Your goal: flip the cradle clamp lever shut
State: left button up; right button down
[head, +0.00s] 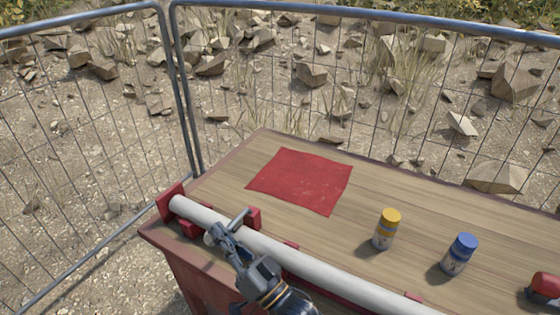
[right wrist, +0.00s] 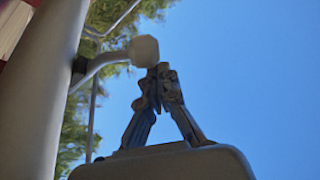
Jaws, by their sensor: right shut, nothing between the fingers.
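A long white pipe (head: 335,276) lies in red cradle blocks (head: 254,216) along the table's near edge. It also fills the left of the right wrist view (right wrist: 32,100). A grey clamp lever (head: 240,216) shows at the pipe near its left end. In the right wrist view the bent lever (right wrist: 98,65) ends in a pale knob (right wrist: 144,51) out to the side of the pipe. My right gripper (head: 219,232) is shut and empty. Its fingertips (right wrist: 160,74) are right at the knob; I cannot tell whether they touch. My left gripper is out of view.
A red cloth (head: 301,180) lies flat on the wooden table (head: 225,185). A yellow-capped bottle (head: 386,230) and a blue-capped bottle (head: 459,254) stand to the right. A red object (head: 544,288) sits at the right edge. Wire fencing (head: 90,130) stands behind the table.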

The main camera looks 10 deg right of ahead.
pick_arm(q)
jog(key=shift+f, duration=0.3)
pick_arm(e)
jog(key=shift+s+a+f, duration=0.1)
jog(key=shift+s+f, duration=0.1)
jog(key=shift+f, duration=0.25)
jog(key=shift+s+a+f, duration=0.1)
jog(key=shift+s+f, duration=0.05)
jog(key=shift+f, duration=0.45)
notch_tip(320, 180, up, 6)
jog(key=f+p, duration=0.1)
jog(key=p, duration=0.2)
pick_arm(q)
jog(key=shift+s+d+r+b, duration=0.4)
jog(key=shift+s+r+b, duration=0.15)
jog(key=shift+b, duration=0.7)
pick_arm(e)
jog(key=w+d+v, duration=0.1)
jog(key=v, duration=0.9)
jog(key=shift+d, duration=0.4)
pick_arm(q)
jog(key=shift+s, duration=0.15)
pick_arm(e)
jog(key=shift+w+r, duration=0.1)
